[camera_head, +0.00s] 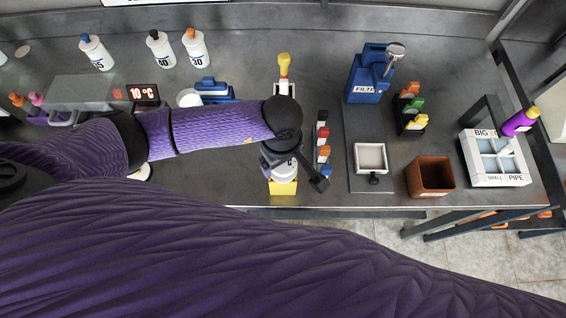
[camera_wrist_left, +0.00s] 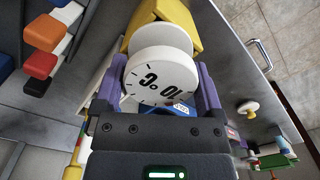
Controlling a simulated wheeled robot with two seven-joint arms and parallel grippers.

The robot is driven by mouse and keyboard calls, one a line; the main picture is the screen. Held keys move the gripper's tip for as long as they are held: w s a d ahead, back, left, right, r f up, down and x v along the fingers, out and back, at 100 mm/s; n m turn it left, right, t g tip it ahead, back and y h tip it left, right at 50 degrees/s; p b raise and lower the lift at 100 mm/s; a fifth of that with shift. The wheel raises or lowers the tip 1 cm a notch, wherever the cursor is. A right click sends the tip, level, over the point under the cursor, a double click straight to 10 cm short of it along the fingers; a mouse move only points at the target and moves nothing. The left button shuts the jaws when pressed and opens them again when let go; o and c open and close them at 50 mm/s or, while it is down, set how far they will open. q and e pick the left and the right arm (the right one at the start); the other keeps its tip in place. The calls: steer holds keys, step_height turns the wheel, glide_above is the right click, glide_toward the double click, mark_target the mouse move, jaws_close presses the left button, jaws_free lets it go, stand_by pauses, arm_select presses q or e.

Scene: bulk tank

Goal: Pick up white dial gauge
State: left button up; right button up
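The white dial gauge (camera_wrist_left: 162,75) has a round face with black marks and "10 °C", upside down in the left wrist view. It sits at a yellow block (camera_wrist_left: 170,15), and in the head view its white edge (camera_head: 285,172) shows just above that block, partly hidden by my gripper. My left gripper (camera_head: 288,165) reaches down over it from above. In the left wrist view the purple fingers (camera_wrist_left: 160,88) stand on both sides of the gauge, close to its rim. Whether they press on it I cannot tell. My right gripper is not in view.
A rack of coloured blocks (camera_head: 323,140) stands close to the right of my left gripper. Further right are a blue filter holder (camera_head: 364,86), a white tray (camera_head: 371,144), a brown bin (camera_head: 430,175) and a divided white box (camera_head: 478,162). The counter's front edge is near.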

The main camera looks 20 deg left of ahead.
arm_select(q)
steer(key=shift+r, duration=0.15)
steer(key=c, duration=0.8)
